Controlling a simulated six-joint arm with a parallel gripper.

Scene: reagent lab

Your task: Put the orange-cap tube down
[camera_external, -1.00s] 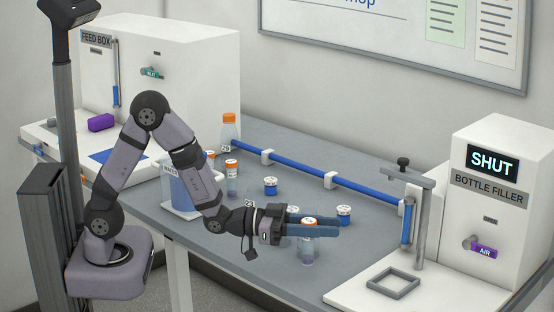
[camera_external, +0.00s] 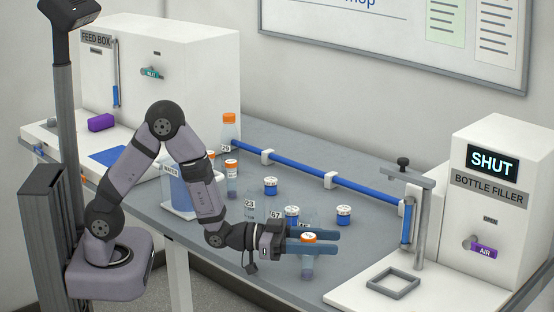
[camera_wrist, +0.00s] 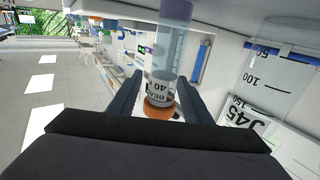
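The orange-cap tube (camera_external: 307,268) is clear with purple contents and stands upright between the fingers of my gripper (camera_external: 321,240) at the front of the grey bench. The fingers close on it just below its orange cap. In the wrist view the tube (camera_wrist: 172,45) runs away from my gripper (camera_wrist: 166,80), cap nearest the palm, with a printed label between the fingers. Its bottom is low over the bench; I cannot tell whether it touches.
Blue-capped jars (camera_external: 292,212), (camera_external: 344,215), (camera_external: 270,186) stand behind the gripper, with clear labelled glassware (camera_external: 250,207) nearby. Another orange-capped tube (camera_external: 231,178) stands further left. The white bottle filler (camera_external: 488,215) is at right. Bare bench (camera_external: 350,255) lies right of the tube.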

